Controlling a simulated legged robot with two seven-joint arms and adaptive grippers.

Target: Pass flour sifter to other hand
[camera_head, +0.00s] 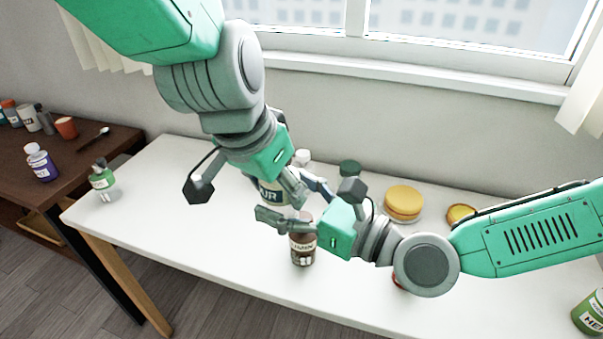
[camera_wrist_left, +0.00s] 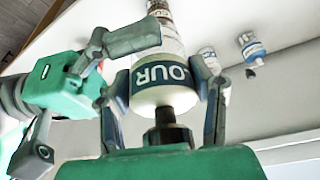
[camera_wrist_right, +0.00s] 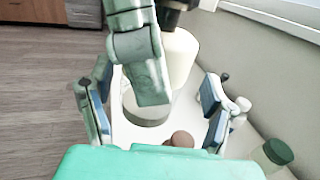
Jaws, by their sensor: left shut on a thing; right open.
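The flour sifter is a white container with a dark blue label reading "FLOUR" (camera_wrist_left: 165,74). My left gripper (camera_wrist_left: 160,95) is shut on it, with one finger on each side. In the head view, the flour sifter (camera_head: 269,192) hangs above the white table, partly hidden by both grippers. My right gripper (camera_head: 292,200) comes from the right and is open, its fingers spread near the sifter. In the right wrist view, the pale sifter (camera_wrist_right: 181,60) is between the right fingers, partly behind a left gripper finger. I cannot tell whether the right fingers touch it.
A brown labelled bottle (camera_head: 302,247) stands on the white table (camera_head: 215,240) just below the grippers. The table's front left is clear.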

